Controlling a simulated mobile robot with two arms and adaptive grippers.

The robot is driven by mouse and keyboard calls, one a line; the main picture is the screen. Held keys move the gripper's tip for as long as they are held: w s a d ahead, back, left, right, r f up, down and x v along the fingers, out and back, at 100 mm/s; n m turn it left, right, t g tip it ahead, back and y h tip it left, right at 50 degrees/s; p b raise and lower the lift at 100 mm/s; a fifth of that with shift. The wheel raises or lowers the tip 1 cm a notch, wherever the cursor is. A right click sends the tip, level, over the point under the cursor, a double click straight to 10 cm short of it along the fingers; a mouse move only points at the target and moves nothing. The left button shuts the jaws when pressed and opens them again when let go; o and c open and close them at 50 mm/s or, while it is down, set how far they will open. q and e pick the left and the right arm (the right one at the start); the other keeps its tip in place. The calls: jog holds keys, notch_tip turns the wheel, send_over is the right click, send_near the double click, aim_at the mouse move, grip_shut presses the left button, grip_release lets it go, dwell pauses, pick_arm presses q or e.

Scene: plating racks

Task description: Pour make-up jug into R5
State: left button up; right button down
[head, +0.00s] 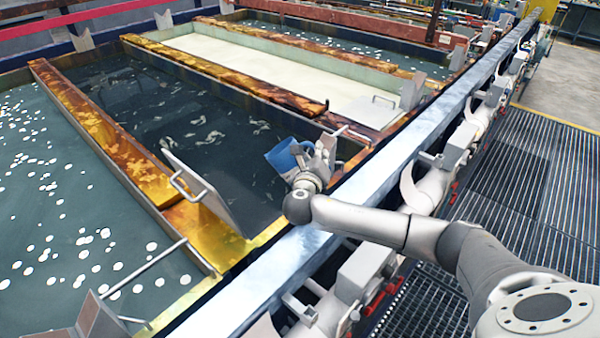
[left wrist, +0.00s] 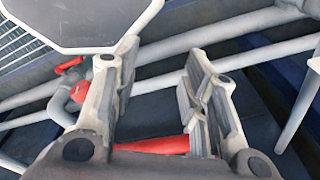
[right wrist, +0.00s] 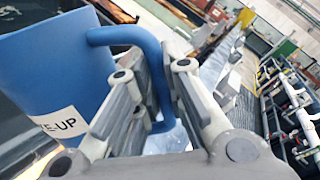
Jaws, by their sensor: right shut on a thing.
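The blue make-up jug (head: 281,157) is held over the near right part of a dark liquid tank (head: 200,115), close to its edge. My right gripper (head: 318,158) is shut on the jug's handle. In the right wrist view, the jug (right wrist: 45,70) fills the left side, with a white label ending in "E-UP", and its blue handle (right wrist: 130,37) passes between the fingers. The tilt and contents of the jug are unclear. No R5 marking is readable. My left gripper (left wrist: 158,75) is open and empty in the left wrist view, and is not seen in the head view.
A pale rail (head: 400,140) runs along the tanks' right side, with pipes and valves beyond it. Orange-stained dividers (head: 100,125) separate the tanks. An upright plate with a handle (head: 195,185) stands left of the jug. Grated walkway (head: 520,180) lies at right.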

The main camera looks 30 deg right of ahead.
jog(key=shift+f, duration=0.1)
dwell(0.3)
jog(key=shift+f+m+b, duration=0.2)
jog(key=shift+m+b, duration=0.2)
jog(key=shift+s+d+f+m+t+b, duration=0.15)
jog(key=shift+f+m+t+b, duration=0.15)
jog(key=shift+f+m+b, duration=0.55)
jog(key=shift+r+m+b, duration=0.1)
jog(key=shift+m+b, duration=0.25)
jog(key=shift+b, duration=0.15)
